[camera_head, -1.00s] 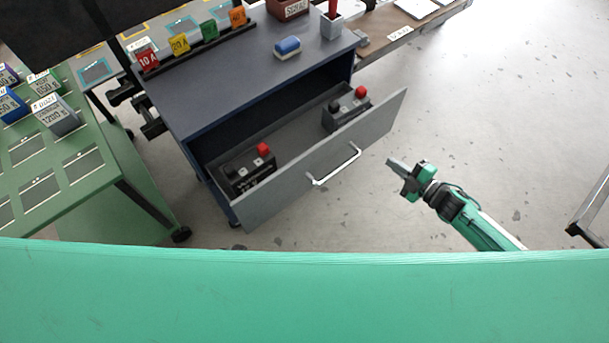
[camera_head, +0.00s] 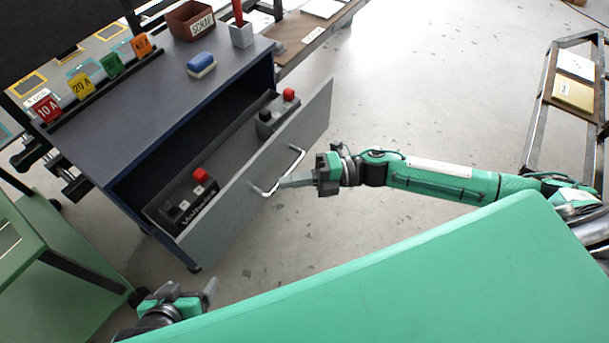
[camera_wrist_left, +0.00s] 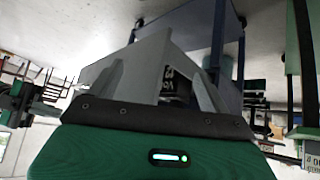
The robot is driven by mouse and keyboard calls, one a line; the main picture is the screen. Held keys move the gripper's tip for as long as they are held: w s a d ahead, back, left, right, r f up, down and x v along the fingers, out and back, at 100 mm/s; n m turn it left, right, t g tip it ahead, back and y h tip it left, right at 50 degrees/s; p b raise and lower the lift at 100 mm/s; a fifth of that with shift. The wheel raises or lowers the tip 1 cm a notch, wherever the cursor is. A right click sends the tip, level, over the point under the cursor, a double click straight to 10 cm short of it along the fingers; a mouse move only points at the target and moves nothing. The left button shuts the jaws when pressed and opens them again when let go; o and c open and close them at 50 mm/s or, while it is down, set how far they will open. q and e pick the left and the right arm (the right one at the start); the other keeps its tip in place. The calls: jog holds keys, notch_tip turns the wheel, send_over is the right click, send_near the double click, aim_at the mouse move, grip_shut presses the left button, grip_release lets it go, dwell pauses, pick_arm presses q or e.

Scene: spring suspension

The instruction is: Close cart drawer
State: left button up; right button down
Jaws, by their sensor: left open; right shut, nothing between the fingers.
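The grey cart drawer (camera_head: 232,205) stands pulled out of the dark blue cart (camera_head: 140,110). Its metal bar handle (camera_head: 298,160) is on the front panel. Two dark boxes with red knobs lie inside, one near (camera_head: 185,203) and one farther back (camera_head: 272,117). My right gripper (camera_head: 284,184) is shut and empty, its tips at the handle's lower end; I cannot tell whether they touch it. My left gripper (camera_head: 209,291) is low, in front of the drawer's near corner and apart from it. In the left wrist view its fingers (camera_wrist_left: 168,75) are spread.
On the cart top are a blue-and-white block (camera_head: 201,65), a brown scrap bin (camera_head: 190,20) and a grey cup (camera_head: 241,35). A green table (camera_head: 50,270) stands at left. A metal-framed rack (camera_head: 545,110) stands at right. Open floor lies between cart and rack.

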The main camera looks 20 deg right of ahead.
aim_at(242, 175)
jog(key=w+a, duration=0.1)
jog(key=a, duration=0.1)
jog(key=w+a, duration=0.1)
jog(key=a, duration=0.1)
jog(key=w+a, duration=0.1)
jog(key=a, duration=0.1)
jog(key=shift+w, duration=0.1)
pick_arm(q)
jog(key=shift+w+d, duration=0.15)
jog(key=shift+d, duration=0.1)
pick_arm(e)
jog(key=shift+w+a, duration=0.3)
jog(key=shift+w, duration=0.1)
jog(key=shift+w+a, duration=0.25)
jog(key=shift+w, duration=0.15)
pick_arm(q)
jog(key=w+d+r+t+h+b, duration=0.3)
jog(key=d+t+b, duration=0.2)
jog(key=d+t, duration=0.1)
jog(key=shift+d+t+h, duration=0.3)
jog(key=shift+d+t, duration=0.1)
jog(key=shift+t, duration=0.2)
pick_arm(e)
jog(key=w+a, duration=1.2)
jog(key=w, duration=0.5)
jog(key=shift+r, duration=0.15)
